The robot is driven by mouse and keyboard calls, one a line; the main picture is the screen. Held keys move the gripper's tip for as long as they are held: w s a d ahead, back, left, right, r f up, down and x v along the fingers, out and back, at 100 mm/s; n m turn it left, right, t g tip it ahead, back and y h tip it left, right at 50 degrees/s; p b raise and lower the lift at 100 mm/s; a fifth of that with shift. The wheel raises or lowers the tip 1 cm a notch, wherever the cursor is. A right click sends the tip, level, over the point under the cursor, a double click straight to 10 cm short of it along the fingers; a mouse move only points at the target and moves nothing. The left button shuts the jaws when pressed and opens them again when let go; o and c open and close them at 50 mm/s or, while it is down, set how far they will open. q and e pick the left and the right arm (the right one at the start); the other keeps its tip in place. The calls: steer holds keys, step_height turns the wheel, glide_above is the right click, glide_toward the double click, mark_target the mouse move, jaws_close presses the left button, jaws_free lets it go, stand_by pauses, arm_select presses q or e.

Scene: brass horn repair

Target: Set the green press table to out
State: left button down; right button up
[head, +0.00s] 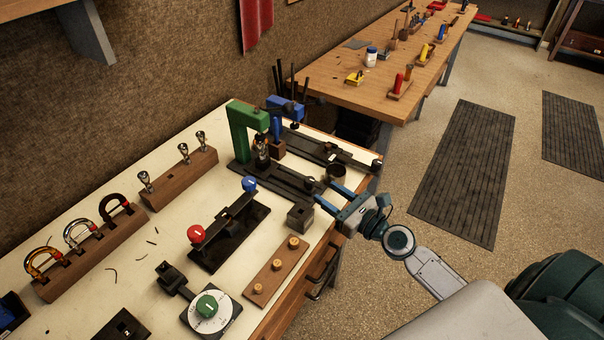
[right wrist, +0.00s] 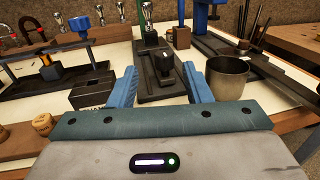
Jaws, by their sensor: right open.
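The green press (head: 245,130) stands on the bench with its metal ram over a long dark base. Its dark table (head: 288,180) runs along that base toward the bench's right edge, with a small dark knob (head: 310,184) near the outer end. In the right wrist view the knob (right wrist: 166,66) stands upright between my blue fingertips, somewhat beyond them. My right gripper (head: 328,194) is open and empty at the outer end of the base; it also shows in the right wrist view (right wrist: 160,84). I cannot tell whether it touches anything. My left gripper is not in view.
A metal cup (right wrist: 228,76) is close beside one right finger, and a dark square block (head: 300,215) is close to the other. A blue press (head: 285,106) stands behind. A red-knobbed fixture (head: 230,230) and a peg board (head: 277,271) lie nearer. Open floor is at right.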

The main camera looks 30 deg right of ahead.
mark_target(310, 179)
steer(key=shift+w+r+p, duration=0.25)
steer(key=shift+w+p, duration=0.25)
steer(key=shift+w, duration=0.75)
steer(key=x, duration=0.4)
steer(key=shift+w+a+f+p, duration=0.2)
steer(key=shift+a+f+p, duration=0.05)
steer(key=shift+f+p, duration=0.05)
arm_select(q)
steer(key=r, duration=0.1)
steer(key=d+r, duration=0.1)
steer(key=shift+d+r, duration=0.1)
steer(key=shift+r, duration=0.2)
arm_select(e)
steer(key=shift+w, duration=0.45)
steer(key=shift+a, duration=0.1)
